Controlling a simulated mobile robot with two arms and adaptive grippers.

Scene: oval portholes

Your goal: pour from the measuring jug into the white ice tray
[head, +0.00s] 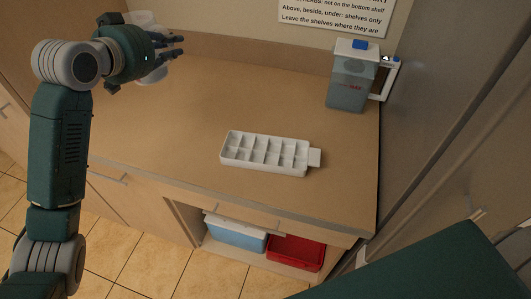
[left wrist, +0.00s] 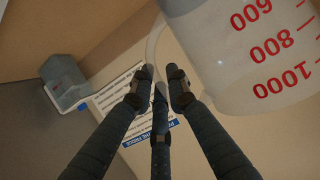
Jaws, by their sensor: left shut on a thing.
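The white ice tray (head: 265,153) lies flat on the brown counter, its cells facing up and its tab to the right; I cannot make out anything in the cells. The measuring jug (head: 150,75) is a pale translucent vessel at the back left, partly hidden behind my left gripper (head: 180,46). Red marks show on the jug in the left wrist view (left wrist: 262,55). There my left gripper (left wrist: 158,85) is shut on the jug at its handle side. The jug is well left of and behind the tray. Its contents and tilt are unclear. My right gripper is out of view.
A lidded pitcher (head: 350,85) with a blue button stands at the counter's back right, against a grey panel (head: 435,70). A sign (head: 335,15) is on the wall. Blue (head: 236,235) and red (head: 295,252) bins sit below the counter. The counter around the tray is clear.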

